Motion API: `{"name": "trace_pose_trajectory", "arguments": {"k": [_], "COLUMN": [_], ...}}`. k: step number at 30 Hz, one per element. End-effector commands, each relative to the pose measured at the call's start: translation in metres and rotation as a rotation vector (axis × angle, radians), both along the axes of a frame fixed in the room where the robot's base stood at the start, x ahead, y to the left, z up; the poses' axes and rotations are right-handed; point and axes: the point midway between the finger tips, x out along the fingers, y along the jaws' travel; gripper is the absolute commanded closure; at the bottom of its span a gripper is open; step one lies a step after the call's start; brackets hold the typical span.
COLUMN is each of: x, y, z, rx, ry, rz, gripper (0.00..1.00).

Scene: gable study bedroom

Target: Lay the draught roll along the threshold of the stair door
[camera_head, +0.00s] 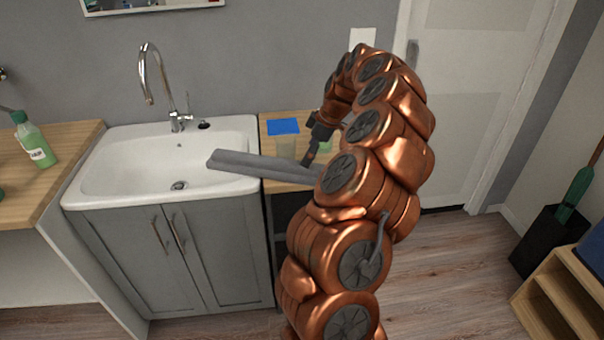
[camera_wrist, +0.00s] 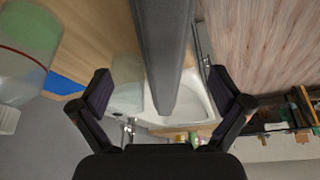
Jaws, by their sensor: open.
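The draught roll is a long grey bar (camera_head: 250,163) over the right edge of the sink and the wooden counter; its right part is hidden behind my arm. In the wrist view the roll (camera_wrist: 163,45) runs from the top edge to between my fingers. My gripper (camera_head: 309,157) is open at the roll; its fingers (camera_wrist: 162,80) stand apart on either side, with gaps to the roll. I cannot tell whether the roll rests fully on the counter. The white door (camera_head: 490,95) is at the right, shut, its threshold (camera_head: 442,210) partly hidden by my arm.
A white sink (camera_head: 100,180) with a tall tap (camera_head: 150,75) stands left. A blue sheet (camera_head: 284,126) and clear containers (camera_head: 286,146) are on the counter. A black bin (camera_head: 540,240) and wooden shelf (camera_head: 545,300) stand right. The floor (camera_head: 450,270) before the door is clear.

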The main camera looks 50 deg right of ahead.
Motion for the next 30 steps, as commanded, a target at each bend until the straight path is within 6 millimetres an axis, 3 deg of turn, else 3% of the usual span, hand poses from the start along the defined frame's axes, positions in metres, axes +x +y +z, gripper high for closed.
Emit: {"name": "trace_pose_trajectory", "arguments": {"k": [14, 21, 30], "x": [0.012, 0.023, 0.025], "y": [0.012, 0.020, 0.020], "z": [-0.032, -0.063, -0.067], "rx": [0.003, 0.002, 0.001], "ry": [0.004, 0.004, 0.000], "rz": [0.003, 0.002, 0.000], "gripper": [0.00, 0.00, 0.03]}}
